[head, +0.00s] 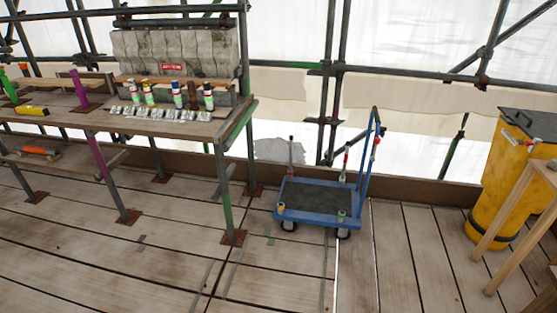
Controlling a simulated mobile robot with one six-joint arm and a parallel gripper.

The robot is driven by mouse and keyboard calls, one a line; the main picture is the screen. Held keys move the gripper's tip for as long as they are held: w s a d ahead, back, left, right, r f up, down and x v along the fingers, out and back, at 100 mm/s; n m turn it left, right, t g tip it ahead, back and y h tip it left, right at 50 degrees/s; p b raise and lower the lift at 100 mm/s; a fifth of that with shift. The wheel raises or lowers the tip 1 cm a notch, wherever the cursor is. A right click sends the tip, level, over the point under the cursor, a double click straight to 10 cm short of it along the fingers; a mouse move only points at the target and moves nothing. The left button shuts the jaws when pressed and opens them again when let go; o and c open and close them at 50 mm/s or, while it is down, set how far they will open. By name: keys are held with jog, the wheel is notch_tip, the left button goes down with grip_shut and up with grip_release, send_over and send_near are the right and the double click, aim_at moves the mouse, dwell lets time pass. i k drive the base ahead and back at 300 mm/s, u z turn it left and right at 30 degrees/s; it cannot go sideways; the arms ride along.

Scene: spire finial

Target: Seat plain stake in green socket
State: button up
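A blue trolley (284,218) with a dark deck stands on the planks at centre. A small green socket (341,215) sits at its front right corner; no stake stands in it. A small yellow socket (281,209) sits at its front left corner, also empty. One thin upright stake (291,151) stands at the back left corner, dark on top with a pale and reddish lower part. Another upright stake (345,161), with red and white parts, stands at the back right near the handle. I cannot tell which stake is the plain one. My gripper is not in view.
A long wooden bench (160,128) at left holds several coloured tubes (178,94), metal clips and a yellow tool (31,111). A yellow bin (506,170) and a wooden stand (512,222) are at right. Scaffold poles line the back. Planks before the trolley are clear.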

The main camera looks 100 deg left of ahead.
aim_at(339, 204)
jog(key=u, duration=0.4)
jog(key=k, duration=1.1)
jog(key=u, duration=0.75)
jog(key=i, duration=0.55)
jog(key=u, duration=0.55)
jog(key=i, duration=0.75)
jog(key=u, duration=0.65)
jog(key=i, duration=0.8)
jog(key=u, duration=0.55)
jog(key=i, duration=0.75)
jog(key=u, duration=0.35)
jog(key=i, duration=1.45)
jog(key=u, duration=0.05)
